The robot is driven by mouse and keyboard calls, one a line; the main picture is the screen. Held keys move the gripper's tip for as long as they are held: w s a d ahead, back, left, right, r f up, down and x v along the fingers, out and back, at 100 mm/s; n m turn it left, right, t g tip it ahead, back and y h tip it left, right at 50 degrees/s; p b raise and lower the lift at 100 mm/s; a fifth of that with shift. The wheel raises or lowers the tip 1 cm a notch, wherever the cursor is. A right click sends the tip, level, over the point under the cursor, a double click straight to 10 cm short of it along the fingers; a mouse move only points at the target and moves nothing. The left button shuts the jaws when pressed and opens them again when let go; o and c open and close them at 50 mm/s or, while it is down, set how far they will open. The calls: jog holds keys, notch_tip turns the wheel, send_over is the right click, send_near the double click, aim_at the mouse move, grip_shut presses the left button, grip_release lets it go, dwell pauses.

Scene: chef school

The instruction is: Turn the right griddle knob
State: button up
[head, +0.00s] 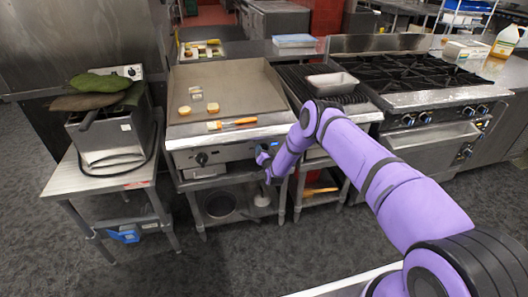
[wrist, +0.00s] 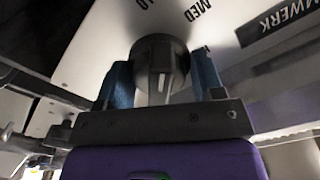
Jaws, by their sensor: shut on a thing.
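The griddle (head: 223,92) stands left of the middle in the head view, with a front panel below its plate. Its left knob (head: 202,159) is in plain sight on that panel. The right knob (wrist: 158,64) shows in the wrist view as a dark round knob with a ridge, on a pale panel marked "MED" and "LO". My gripper (wrist: 163,80) is shut on this knob, one blue finger on each side. In the head view my gripper (head: 264,157) is at the right end of the panel and hides the right knob.
A range (head: 405,80) stands to the right. A fryer (head: 110,135) stands on a steel table to the left. The floor in front is clear.

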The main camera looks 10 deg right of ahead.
jog(key=m, duration=0.6)
jog(key=shift+f, duration=0.2)
jog(key=shift+s+m, duration=0.1)
jog(key=shift+m, duration=0.2)
jog(key=o, duration=0.6)
jog(key=shift+o, duration=0.2)
jog(key=s, duration=1)
jog(key=shift+s, duration=0.4)
jog(key=shift+s, duration=0.1)
